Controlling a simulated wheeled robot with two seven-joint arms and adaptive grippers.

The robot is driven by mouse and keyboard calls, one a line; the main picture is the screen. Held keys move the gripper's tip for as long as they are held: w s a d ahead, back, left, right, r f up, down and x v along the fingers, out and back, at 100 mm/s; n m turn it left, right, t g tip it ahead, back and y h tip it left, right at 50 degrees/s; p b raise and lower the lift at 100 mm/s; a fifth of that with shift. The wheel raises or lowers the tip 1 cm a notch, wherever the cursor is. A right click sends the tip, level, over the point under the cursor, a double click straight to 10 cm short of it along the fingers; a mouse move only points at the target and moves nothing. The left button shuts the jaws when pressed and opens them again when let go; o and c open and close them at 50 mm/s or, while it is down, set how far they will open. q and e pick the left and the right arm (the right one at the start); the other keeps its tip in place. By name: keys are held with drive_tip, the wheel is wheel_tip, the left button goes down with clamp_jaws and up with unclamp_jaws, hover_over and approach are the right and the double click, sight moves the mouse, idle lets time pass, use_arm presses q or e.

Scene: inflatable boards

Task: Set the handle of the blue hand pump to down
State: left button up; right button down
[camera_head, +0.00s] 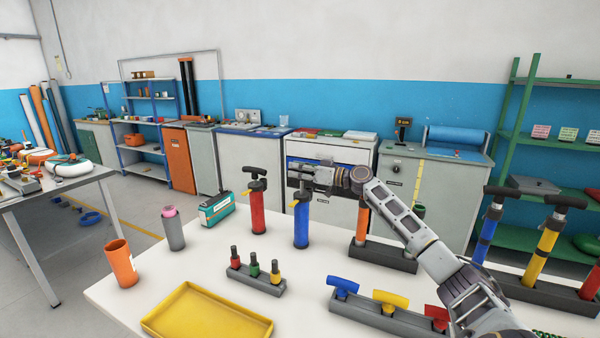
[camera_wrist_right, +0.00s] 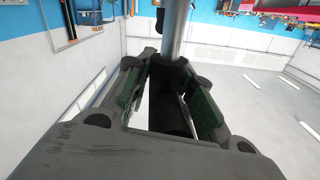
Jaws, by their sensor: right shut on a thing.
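The blue hand pump (camera_head: 301,226) stands upright on the white table, with a small yellow part near its top. My right gripper (camera_head: 302,176) is at the top of this pump and shut on its dark handle. The gripper hides most of the handle in the head view. In the right wrist view the black handle (camera_wrist_right: 172,95) lies between the fingers, with a bare silver rod (camera_wrist_right: 176,28) running from it. How far the handle is raised is hard to tell. My left gripper is not in view.
A red pump (camera_head: 258,212) stands close left of the blue one. An orange pump in a dark rack (camera_head: 385,257) stands right, behind my arm. A teal box (camera_head: 216,209), a grey can (camera_head: 174,234) and a yellow tray (camera_head: 165,330) are on the table.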

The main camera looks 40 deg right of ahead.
drive_tip(key=c, duration=1.3)
unclamp_jaws()
drive_tip(key=shift+s+d, duration=0.1)
drive_tip(key=shift+v, duration=3.55)
